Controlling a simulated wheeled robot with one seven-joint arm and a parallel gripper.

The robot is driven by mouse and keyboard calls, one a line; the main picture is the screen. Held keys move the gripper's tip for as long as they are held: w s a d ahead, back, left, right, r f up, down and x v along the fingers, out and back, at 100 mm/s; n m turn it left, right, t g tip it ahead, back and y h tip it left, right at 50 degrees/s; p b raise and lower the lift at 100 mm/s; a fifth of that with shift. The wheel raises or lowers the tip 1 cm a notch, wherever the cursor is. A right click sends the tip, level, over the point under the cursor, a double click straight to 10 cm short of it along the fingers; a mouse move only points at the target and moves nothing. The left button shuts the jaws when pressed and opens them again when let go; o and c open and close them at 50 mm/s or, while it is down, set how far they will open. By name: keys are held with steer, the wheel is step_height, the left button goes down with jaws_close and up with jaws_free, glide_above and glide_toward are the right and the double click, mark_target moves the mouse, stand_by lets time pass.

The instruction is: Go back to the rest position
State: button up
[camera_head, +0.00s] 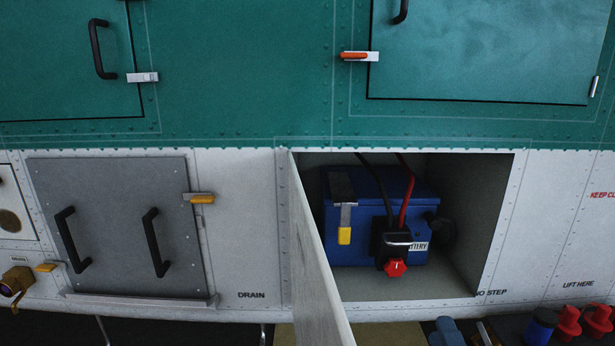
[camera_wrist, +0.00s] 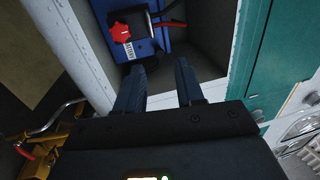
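My gripper (camera_wrist: 160,68) shows in the wrist view with its two dark fingers apart and nothing between them. It points toward the open compartment and the blue battery (camera_wrist: 150,43). My gripper does not show in the head view. In the head view the battery (camera_head: 356,213) sits inside the open bay (camera_head: 460,275), with a black connector (camera_head: 390,240) and a red knob (camera_head: 396,268) at its front. A black and a red cable run up from the connector. The red knob also shows in the wrist view (camera_wrist: 119,31).
The bay's door (camera_head: 318,255) hangs open at its left edge. A closed grey panel (camera_head: 118,225) with black handles is to the left. Blue and red items (camera_head: 568,322) are at the lower right. A yellow metal frame (camera_wrist: 40,140) shows at the wrist view's left.

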steer(key=s+f+n+g, duration=0.2)
steer(key=s+n, duration=0.4)
steer(key=s, duration=0.9)
steer(key=s+f+n+g, duration=0.2)
steer(key=s+n, duration=0.4)
steer(key=s, duration=0.8)
steer(key=s+r+n+g, duration=0.1)
steer(key=s+r+n, duration=0.3)
steer(key=s, duration=0.5)
steer(key=shift+s+r+n, duration=0.25)
steer(key=shift+s+n, duration=0.1)
steer(key=shift+n, duration=0.65)
